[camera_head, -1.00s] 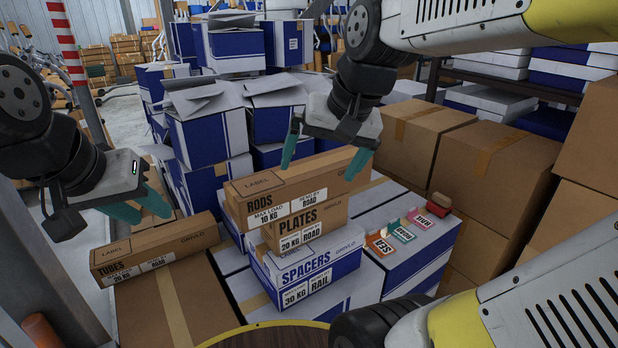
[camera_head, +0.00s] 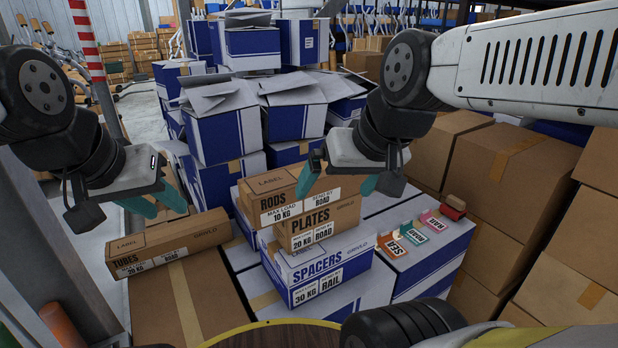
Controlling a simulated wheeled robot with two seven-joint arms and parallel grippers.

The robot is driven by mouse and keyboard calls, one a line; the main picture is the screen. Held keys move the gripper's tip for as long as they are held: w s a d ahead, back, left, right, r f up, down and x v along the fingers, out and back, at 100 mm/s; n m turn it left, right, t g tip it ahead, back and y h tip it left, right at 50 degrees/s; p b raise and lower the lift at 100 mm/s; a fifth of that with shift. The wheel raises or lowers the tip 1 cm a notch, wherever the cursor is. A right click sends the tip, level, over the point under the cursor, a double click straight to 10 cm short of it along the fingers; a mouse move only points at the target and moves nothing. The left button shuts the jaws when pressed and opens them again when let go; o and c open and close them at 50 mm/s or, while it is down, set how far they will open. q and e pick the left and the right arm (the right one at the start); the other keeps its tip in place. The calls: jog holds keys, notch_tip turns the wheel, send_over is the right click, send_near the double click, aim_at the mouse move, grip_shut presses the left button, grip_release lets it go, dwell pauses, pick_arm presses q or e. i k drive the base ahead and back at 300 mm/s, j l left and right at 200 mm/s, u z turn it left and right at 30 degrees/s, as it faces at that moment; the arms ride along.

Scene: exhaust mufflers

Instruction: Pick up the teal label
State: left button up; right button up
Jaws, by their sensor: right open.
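The teal label (camera_head: 414,232), marked ROAD, lies between the orange SEA label (camera_head: 387,246) and the pink RAIL label (camera_head: 433,219), on top of a blue-and-white box (camera_head: 440,258) right of centre. My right gripper (camera_head: 335,187) is open, with its teal fingers apart. In the picture it is up and left of the teal label, over the stacked RODS box (camera_head: 270,183), and appears empty. My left gripper (camera_head: 157,204) is at the left, near the TUBES box (camera_head: 165,247), with its fingers apart and far from the labels.
A small red item (camera_head: 453,207) stands beyond the pink label. The PLATES box (camera_head: 320,226) and SPACERS box (camera_head: 318,268) are stacked left of the labels. Brown cartons (camera_head: 515,165) rise to the right. My forearm crosses the upper right.

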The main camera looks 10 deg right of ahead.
aim_at(407, 230)
jog(key=z, duration=1.35)
jog(key=i+l+u, duration=0.5)
jog(key=l+u, duration=0.2)
jog(key=i+l+u, duration=0.15)
jog(key=l+u, duration=0.15)
jog(key=i+l+u, duration=0.1)
jog(key=l+u, duration=0.25)
jog(key=l, duration=0.15)
